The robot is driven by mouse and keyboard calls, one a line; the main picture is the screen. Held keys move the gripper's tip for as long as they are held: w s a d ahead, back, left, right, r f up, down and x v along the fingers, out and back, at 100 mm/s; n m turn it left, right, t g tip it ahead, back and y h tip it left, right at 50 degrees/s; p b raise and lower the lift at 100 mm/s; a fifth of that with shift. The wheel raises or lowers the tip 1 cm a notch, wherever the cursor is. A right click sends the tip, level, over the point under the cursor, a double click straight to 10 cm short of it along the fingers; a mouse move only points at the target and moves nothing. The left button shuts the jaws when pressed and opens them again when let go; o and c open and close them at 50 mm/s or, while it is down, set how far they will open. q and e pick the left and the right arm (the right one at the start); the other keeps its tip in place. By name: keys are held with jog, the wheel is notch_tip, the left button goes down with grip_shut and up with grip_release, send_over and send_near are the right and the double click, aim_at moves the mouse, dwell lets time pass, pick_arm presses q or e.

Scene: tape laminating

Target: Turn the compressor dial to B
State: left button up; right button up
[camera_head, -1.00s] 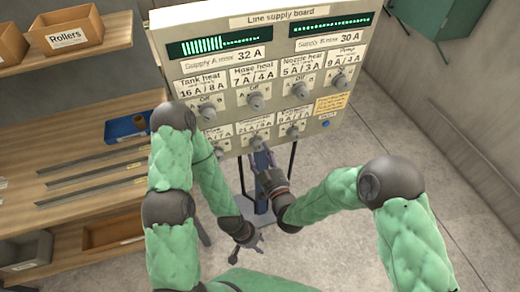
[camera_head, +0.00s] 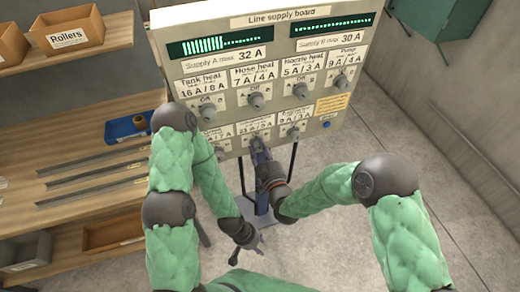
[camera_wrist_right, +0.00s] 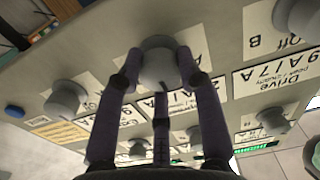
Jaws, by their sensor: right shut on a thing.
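The supply board (camera_head: 215,140) carries two rows of grey dials with printed labels. The middle dial of the lower row (camera_head: 258,142) sits under a label too small to read fully, which looks like the compressor one. My right gripper (camera_head: 259,152) is at this dial from below. In the right wrist view, its fingers (camera_wrist_right: 160,78) are closed around the sides of the grey knob (camera_wrist_right: 158,62). The fingers and knob hide much of the label, and the pointer's setting cannot be read. My left gripper (camera_head: 248,256) hangs low, empty, its fingers apart, away from the board.
Neighbouring dials stand close on both sides, the left one (camera_head: 208,141) and the right one (camera_head: 293,133). A wooden shelf with a Rollers bin (camera_head: 68,38), a blue tray (camera_head: 127,128) and metal strips is at left. The floor at right is clear.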

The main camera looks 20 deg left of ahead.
jog(key=m+b, duration=0.3)
jog(key=m, duration=0.1)
jog(key=shift+f, duration=0.1)
jog(key=shift+m+b, duration=1.65)
jog(key=shift+m, duration=0.75)
jog(key=o, duration=1.1)
jog(key=shift+o, duration=0.2)
jog(key=v, duration=1.2)
